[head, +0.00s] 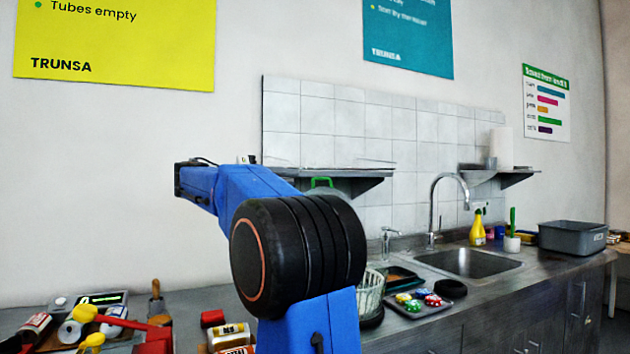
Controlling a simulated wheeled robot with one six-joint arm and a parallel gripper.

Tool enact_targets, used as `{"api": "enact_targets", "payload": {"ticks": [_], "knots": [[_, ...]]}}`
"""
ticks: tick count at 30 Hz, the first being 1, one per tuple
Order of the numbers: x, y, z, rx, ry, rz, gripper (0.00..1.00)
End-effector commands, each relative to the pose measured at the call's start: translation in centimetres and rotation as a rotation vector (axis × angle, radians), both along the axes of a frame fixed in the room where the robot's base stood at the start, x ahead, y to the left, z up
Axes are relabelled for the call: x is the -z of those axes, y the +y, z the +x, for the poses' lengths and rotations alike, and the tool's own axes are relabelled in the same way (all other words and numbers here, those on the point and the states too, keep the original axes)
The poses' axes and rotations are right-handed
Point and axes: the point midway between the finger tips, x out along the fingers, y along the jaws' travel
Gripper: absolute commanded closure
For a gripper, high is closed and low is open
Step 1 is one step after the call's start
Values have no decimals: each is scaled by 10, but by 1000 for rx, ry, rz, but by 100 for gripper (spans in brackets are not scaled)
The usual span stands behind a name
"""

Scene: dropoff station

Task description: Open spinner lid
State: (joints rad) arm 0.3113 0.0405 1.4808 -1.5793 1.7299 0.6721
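I cannot pick out the spinner or its lid with certainty. A pale ribbed basket (371,292) stands on the counter just right of my arm, partly hidden behind it. My gripper's fingers do not show.
A dark tray (408,309) holds several coloured pieces. Behind are a sink (468,263), a tap (437,210), a yellow bottle (477,229) and a grey tub (572,237). Bottles and tools crowd the left counter. Two shelves jut from the tiled wall.

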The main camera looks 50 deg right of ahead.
Motion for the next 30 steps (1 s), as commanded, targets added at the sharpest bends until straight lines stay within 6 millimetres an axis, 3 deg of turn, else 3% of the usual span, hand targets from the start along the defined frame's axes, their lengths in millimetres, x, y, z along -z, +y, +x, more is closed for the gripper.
{"api": "enact_targets", "payload": {"ticks": [15,30], "knots": [[0,-71,-36,1,1,0,73],[0,-82,-42,-1,1,1,73]]}}
